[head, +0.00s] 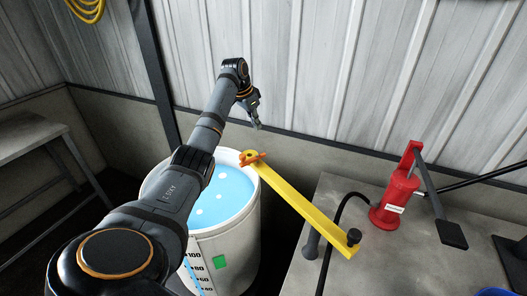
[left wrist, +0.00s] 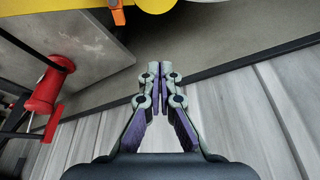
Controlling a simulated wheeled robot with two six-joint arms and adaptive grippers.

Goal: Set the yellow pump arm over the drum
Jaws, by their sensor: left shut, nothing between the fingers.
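The yellow pump arm (head: 300,202) runs from a dark knob on the grey table to the white drum (head: 245,238). Its far end, with an orange piece (head: 252,157), lies over the drum's right rim. The drum holds blue liquid (head: 219,196). My left gripper (head: 257,126) is shut and empty, just beyond the arm's far end and apart from it in the head view. The left wrist view shows the closed fingers (left wrist: 153,68), with part of the yellow arm (left wrist: 155,5) and the orange piece (left wrist: 118,14) at the top edge. My right gripper is not in view.
A red hand pump (head: 397,190) with a dark lever stands on the grey table (head: 385,262) at the right. A black hose (head: 332,232) lies there. A grey bench (head: 25,135) is at the left. A corrugated wall (head: 330,65) closes off the back.

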